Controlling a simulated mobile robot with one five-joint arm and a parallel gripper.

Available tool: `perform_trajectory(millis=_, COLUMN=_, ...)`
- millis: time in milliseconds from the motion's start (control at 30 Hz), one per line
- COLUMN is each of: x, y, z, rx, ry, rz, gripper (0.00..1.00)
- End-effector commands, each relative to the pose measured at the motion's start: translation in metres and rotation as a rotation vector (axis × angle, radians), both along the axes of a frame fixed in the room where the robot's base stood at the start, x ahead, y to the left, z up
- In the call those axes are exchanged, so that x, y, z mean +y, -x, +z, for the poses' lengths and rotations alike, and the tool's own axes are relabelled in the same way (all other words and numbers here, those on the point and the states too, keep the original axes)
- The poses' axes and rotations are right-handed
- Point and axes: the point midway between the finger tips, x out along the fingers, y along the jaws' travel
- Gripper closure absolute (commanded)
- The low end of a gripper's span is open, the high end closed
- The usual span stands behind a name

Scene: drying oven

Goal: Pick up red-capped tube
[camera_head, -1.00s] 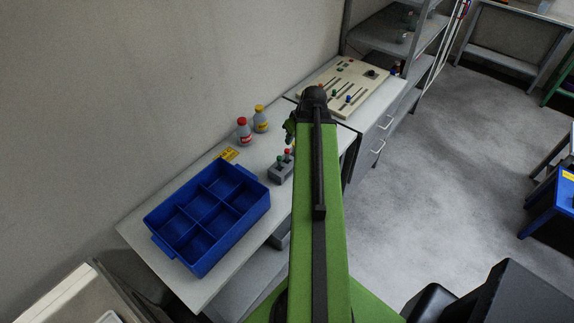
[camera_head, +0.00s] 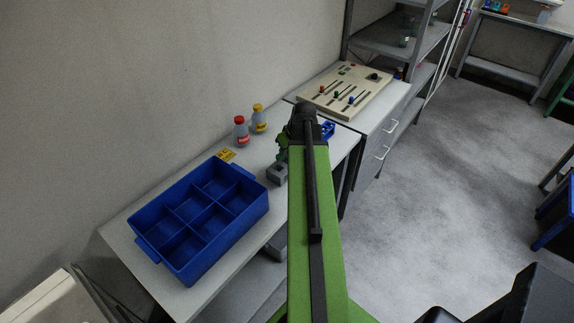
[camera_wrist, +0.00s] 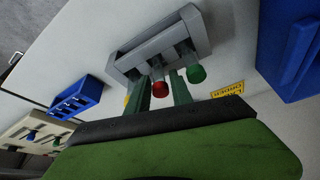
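The red-capped tube (camera_wrist: 160,89) stands in a small grey rack (camera_wrist: 165,45) in the wrist view. A green-capped tube (camera_wrist: 196,74) stands to its right in the same rack. My gripper (camera_wrist: 158,92) is open, with one green finger on each side of the red-capped tube. I cannot tell whether either finger touches it. In the head view the grey rack (camera_head: 277,174) shows beside my arm, and my gripper (camera_head: 282,150) is at its far side, hiding the tube caps.
A blue divided bin (camera_head: 205,208) lies left of the rack. A red-capped bottle (camera_head: 241,131) and a yellow-capped bottle (camera_head: 259,118) stand by the wall. A small blue rack (camera_wrist: 77,97) and a slider panel (camera_head: 345,90) lie on the far side.

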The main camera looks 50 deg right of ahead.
Motion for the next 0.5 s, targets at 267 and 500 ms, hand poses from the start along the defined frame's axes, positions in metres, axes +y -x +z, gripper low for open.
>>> perform_trajectory(millis=267, x=0.0, y=0.0006, z=0.0024, rx=0.0, ry=0.0, rz=-0.001, gripper=0.93)
perform_trajectory(millis=500, x=-0.0002, y=0.0008, z=0.0022, rx=0.0, ry=0.0, rz=-0.001, gripper=1.0)
